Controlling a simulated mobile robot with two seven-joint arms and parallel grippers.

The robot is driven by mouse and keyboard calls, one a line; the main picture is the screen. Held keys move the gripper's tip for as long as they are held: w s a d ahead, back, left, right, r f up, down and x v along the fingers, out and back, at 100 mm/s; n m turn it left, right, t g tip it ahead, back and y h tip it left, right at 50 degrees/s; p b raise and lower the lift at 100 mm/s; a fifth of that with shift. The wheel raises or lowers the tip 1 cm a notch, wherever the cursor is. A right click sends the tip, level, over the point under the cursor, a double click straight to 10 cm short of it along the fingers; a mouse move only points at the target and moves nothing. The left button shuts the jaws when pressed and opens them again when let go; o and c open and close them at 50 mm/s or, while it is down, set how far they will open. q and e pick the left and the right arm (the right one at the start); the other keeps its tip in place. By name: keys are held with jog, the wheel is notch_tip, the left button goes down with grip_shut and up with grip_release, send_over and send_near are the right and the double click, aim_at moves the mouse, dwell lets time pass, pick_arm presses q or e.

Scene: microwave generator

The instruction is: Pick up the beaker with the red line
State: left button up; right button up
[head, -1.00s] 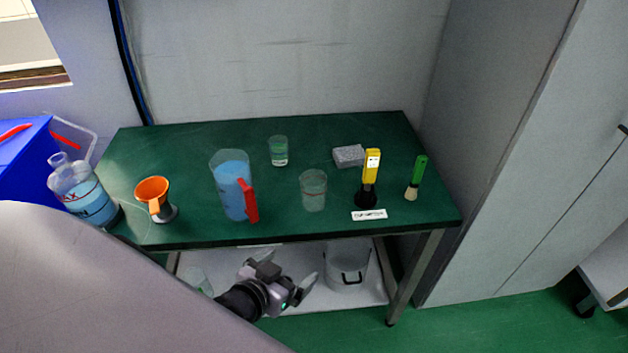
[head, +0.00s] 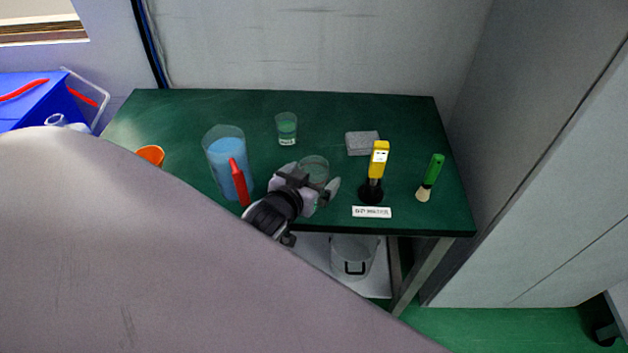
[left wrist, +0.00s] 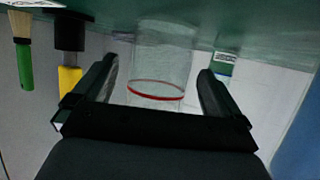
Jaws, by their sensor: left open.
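The clear beaker with the red line (head: 314,166) stands on the green table, its lower part hidden behind my left gripper. The left wrist view shows the beaker (left wrist: 160,65) upside down in the picture, with the red ring clear. My left gripper (head: 310,183) is open at the near side of the beaker. In the left wrist view its two fingers (left wrist: 160,82) are spread to either side of the beaker, with gaps on both sides. I cannot tell how far the beaker is between them. My right gripper is not in view.
Behind is a small beaker with green-looking contents (head: 286,129). To the right are a grey block (head: 362,143), a yellow-black device (head: 376,170), a label (head: 371,212) and a green-handled brush (head: 431,177).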

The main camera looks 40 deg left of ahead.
pick_arm(q)
jog(key=shift+w+f, duration=0.2)
jog(key=shift+w, duration=0.3)
jog(key=c, duration=1.1)
